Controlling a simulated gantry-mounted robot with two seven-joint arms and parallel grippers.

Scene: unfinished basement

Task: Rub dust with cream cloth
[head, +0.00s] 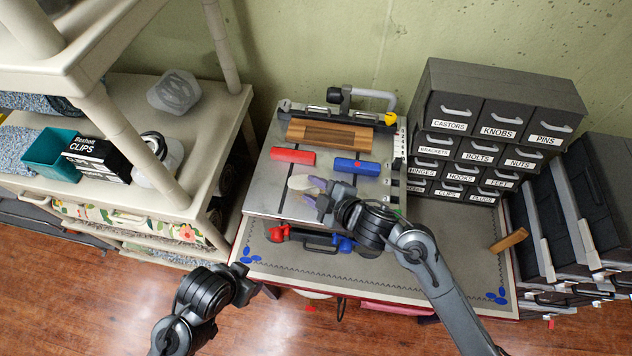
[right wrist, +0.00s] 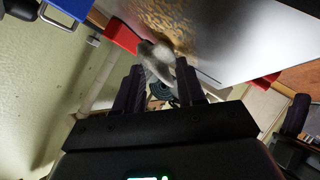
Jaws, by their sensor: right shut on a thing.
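The cream cloth (head: 302,183) is a small pale wad on the metal top (head: 262,196) of the bench machine, left of centre. My right gripper (head: 318,192) is shut on it. In the right wrist view the cloth (right wrist: 158,62) sticks out between the two dark fingers. Tan, grainy dust (right wrist: 168,18) lies on the metal surface just beyond the cloth in that view; I cannot make it out clearly in the head view. My left gripper (head: 264,291) is low, in front of the bench and apart from the cloth; its jaw opening is not clear.
A red block (head: 292,156) and a blue block (head: 357,166) sit on the metal top behind the cloth. A wooden piece (head: 330,135) lies at the back. A labelled drawer cabinet (head: 500,120) stands right, a cream shelf unit (head: 215,150) left.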

